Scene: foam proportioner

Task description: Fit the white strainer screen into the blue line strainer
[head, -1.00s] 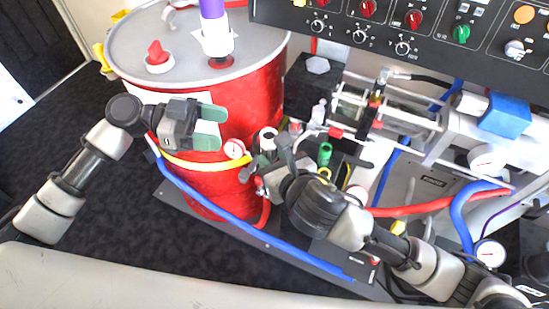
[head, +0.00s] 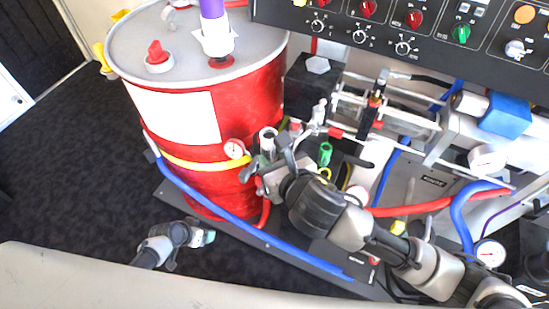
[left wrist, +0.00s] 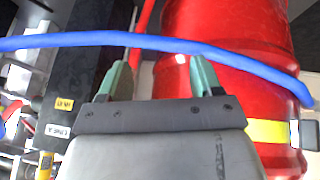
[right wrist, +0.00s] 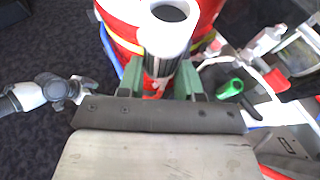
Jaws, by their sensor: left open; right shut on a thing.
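My right gripper (head: 262,170) is shut on the white strainer screen (head: 268,137), a short white tube with a dark open top, held upright in front of the red drum. In the right wrist view, the screen (right wrist: 168,35) stands between the green fingers (right wrist: 160,82), with a darker band low on it. The blue body at the right, which looks like the blue line strainer (head: 505,115), sits on the pipework well away from the screen; its opening cannot be made out. My left gripper (head: 206,237) is low, near the drum's base. It is open and empty in the left wrist view (left wrist: 160,78).
The red drum (head: 215,180) stands left of the pipework. A blue hose (head: 220,210) runs along its base. A control panel (head: 400,28) overhangs the back. Gauges, a red hose (head: 420,208) and a green fitting (head: 325,153) crowd the right. The dark floor at left is clear.

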